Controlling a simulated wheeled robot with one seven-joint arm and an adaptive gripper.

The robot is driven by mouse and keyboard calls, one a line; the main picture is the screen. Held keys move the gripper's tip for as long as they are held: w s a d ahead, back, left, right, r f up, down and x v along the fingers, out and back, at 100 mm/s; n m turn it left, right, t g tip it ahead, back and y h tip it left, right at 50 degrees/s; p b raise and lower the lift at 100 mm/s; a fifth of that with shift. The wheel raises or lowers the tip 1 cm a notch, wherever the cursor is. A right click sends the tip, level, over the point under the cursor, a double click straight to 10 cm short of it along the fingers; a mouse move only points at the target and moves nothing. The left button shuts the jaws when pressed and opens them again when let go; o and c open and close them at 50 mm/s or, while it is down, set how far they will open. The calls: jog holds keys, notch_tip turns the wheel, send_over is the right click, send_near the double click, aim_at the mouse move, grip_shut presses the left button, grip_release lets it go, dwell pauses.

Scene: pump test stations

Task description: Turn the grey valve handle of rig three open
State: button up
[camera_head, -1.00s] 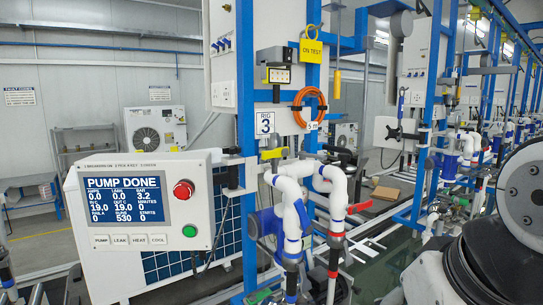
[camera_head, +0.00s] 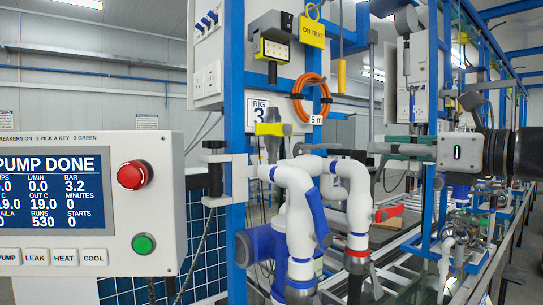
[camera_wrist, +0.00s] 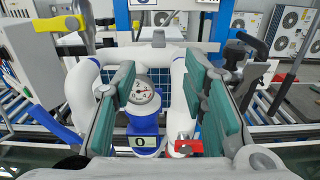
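In the wrist view, a small grey piece (camera_wrist: 158,38) standing on the white cross pipe may be the same handle, seen end-on. My gripper (camera_head: 378,149) is right of the pipes, at about the bar's height and pointing left. In the wrist view, its green finger pads (camera_wrist: 164,98) are wide apart with nothing between them. The handle is ahead of the fingers, apart from them.
The white bent pipes (camera_head: 297,215) carry a blue lever (camera_head: 317,212) and stand before the frame. A yellow clamp (camera_head: 272,128) and the control panel (camera_head: 160,200) are left.

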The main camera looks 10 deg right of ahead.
aim_at(339, 146)
jog(key=x, duration=1.3)
jog(key=shift+w+a+p, duration=0.1)
jog(key=shift+a+p, duration=0.1)
jog(key=shift+p, duration=0.1)
grip_shut()
